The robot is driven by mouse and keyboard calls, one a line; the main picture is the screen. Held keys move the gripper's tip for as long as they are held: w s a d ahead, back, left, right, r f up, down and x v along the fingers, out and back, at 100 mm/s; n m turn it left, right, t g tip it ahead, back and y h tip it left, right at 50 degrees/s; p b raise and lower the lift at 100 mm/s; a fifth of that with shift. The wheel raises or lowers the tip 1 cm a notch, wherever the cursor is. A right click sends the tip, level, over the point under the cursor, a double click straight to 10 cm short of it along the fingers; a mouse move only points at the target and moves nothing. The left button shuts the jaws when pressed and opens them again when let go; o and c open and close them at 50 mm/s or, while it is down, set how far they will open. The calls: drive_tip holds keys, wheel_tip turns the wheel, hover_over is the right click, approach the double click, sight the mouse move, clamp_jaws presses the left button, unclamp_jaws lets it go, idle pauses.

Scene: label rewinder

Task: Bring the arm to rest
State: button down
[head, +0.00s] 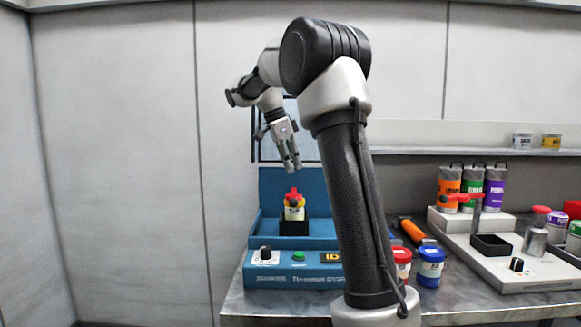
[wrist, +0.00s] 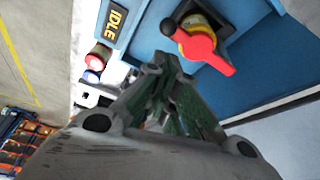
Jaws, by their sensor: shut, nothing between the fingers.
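My gripper (head: 292,162) is shut and empty. It hangs pointing down above the blue machine (head: 290,272), higher than the small container with a red top (head: 294,205) that sits in the machine's black holder (head: 294,228). In the wrist view my gripper (wrist: 172,68) shows with its fingers together. The red top (wrist: 205,48) and a dark round knob lie beyond the fingertips there, apart from them. My arm rises at the middle of the head view and bends over to the left.
A display reading IDLE (wrist: 117,22) is on the machine. A red-labelled jar (head: 402,262) and a blue-labelled jar (head: 430,265) stand right of my arm. A pale station (head: 530,270) and several coloured canisters stand farther right. A shelf (head: 480,151) runs along the back wall. The air left of my gripper is clear.

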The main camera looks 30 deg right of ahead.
drive_tip(key=s+a+f+n+y, duration=0.1)
drive_tip(key=s+a+f+n, duration=0.3)
drive_tip(key=f+n, duration=0.55)
drive_tip(key=s+a+n+t+y, duration=0.1)
drive_tip(key=s+n, duration=0.3)
drive_tip(key=s, duration=0.4)
drive_tip(key=s+a+f+n+t+y, duration=0.1)
drive_tip(key=s+a+n, duration=0.3)
drive_tip(key=s, duration=0.5)
drive_tip(key=s+a+n+t, duration=0.3)
drive_tip(key=s+n, duration=0.1)
drive_tip(key=s, duration=0.4)
drive_tip(key=shift+s+f+t+y, duration=0.2)
drive_tip(key=shift+s+t+y, duration=0.1)
drive_tip(key=shift+s+y, duration=0.1)
